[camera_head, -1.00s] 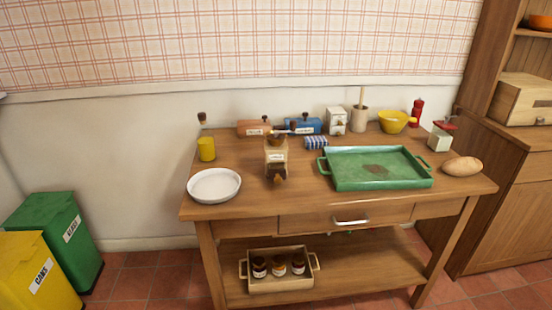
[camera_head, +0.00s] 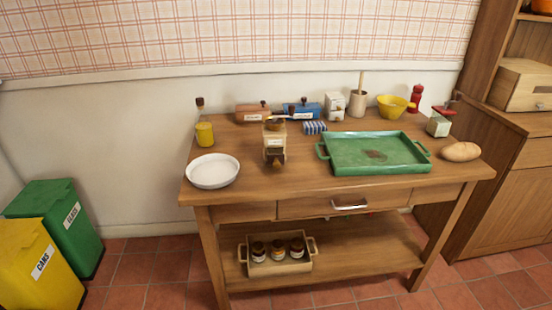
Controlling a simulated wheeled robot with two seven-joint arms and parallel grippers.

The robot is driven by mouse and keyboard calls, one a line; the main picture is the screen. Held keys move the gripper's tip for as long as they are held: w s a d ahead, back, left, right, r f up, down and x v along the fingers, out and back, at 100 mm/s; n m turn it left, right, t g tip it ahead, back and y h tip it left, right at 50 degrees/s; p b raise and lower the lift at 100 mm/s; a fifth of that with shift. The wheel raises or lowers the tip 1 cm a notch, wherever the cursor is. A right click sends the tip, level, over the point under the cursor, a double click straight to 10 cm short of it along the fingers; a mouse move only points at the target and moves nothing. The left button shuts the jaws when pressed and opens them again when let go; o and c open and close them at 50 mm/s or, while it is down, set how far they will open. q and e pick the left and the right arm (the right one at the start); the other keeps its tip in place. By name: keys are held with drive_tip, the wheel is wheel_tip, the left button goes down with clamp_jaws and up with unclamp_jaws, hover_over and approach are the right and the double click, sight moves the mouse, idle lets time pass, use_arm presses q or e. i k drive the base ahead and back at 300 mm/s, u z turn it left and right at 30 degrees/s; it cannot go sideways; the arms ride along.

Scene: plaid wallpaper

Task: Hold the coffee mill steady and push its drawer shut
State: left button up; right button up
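The coffee mill (camera_head: 273,141) stands upright on the wooden table (camera_head: 300,180), left of the middle. It has a pale wooden body, a dark top and a crank arm reaching to the right. A small drawer (camera_head: 276,158) at its foot faces me and appears pulled out, with dark contents. Neither of my grippers is in view, and nothing touches the mill.
A white dish (camera_head: 213,171) lies left of the mill and a green tray (camera_head: 330,159) right of it. Behind stand a red-brown box (camera_head: 252,114), a blue box (camera_head: 303,109) and a striped cloth roll (camera_head: 314,128). The table front before the mill is clear.

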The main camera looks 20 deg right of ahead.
sight(275, 156)
drive_tip(key=k, duration=0.6)
drive_tip(key=u, duration=0.4)
drive_tip(key=i, duration=0.85)
drive_tip(key=z, duration=0.7)
drive_tip(key=i, duration=0.75)
drive_tip(key=z, duration=0.7)
